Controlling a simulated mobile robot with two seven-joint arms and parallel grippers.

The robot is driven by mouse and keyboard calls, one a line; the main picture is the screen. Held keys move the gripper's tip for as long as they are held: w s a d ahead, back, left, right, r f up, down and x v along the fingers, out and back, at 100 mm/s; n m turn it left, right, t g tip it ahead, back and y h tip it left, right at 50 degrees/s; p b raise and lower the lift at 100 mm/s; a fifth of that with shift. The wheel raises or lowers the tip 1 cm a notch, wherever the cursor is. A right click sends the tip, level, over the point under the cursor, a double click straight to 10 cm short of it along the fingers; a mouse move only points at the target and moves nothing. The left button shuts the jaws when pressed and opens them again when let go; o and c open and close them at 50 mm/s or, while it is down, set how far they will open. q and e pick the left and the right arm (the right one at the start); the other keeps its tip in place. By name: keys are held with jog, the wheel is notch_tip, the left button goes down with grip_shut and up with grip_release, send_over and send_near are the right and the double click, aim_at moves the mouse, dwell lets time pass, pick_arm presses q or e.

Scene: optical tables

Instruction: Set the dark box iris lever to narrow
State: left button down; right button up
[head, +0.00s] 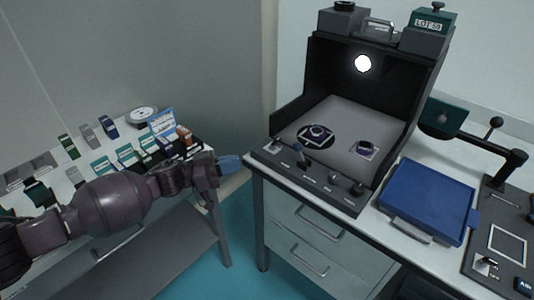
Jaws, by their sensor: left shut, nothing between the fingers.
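The dark box (425,95) is a black, open-fronted cabinet on the right-hand table, with a bright round light inside its back. My right gripper is out of view.
A blue tray-like case (427,200) lies right of the dark box. Several small boxes stand on the left table, including a blue-and-white one (162,123). A black jointed stand (480,146) is at the right. Drawers (308,222) are below the dark box.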

pick_arm(q)
jog(key=b, duration=0.1)
send_near(300, 152)
jog(key=x, duration=0.5)
jog(key=shift+w+a+r, duration=0.2)
jog(key=shift+w+r, duration=0.1)
jog(key=shift+w, duration=0.1)
jog(key=shift+w+d+r, duration=0.15)
jog(key=shift+w+d, duration=0.05)
jog(key=shift+d, duration=0.25)
jog(key=shift+r, duration=0.1)
jog(key=shift+d+r+m, duration=0.1)
jog(key=shift+r+m, duration=0.15)
jog(key=shift+m, duration=0.05)
jog(key=shift+s, duration=0.1)
jog(key=shift+p, duration=0.3)
